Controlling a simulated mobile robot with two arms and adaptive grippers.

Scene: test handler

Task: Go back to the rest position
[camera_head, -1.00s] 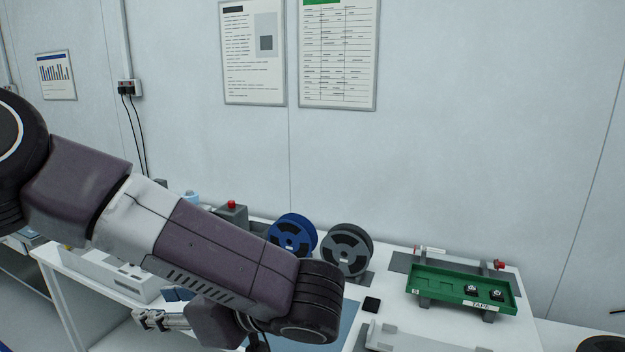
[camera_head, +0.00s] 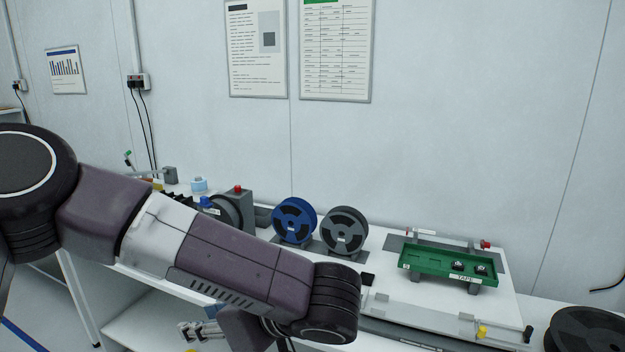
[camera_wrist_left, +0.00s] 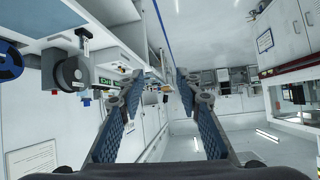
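My left arm comes in from the left in the head view and crosses in front of the white bench. Through the gap I see the room's floor and far equipment. My right gripper is not in view.
The bench (camera_head: 400,292) carries a blue reel (camera_head: 294,220), a grey reel (camera_head: 345,231), a green tray (camera_head: 425,262) labelled TAPE holding two small dark items, and a grey unit with a red button (camera_head: 238,190). A dark round object (camera_head: 588,330) is at the lower right.

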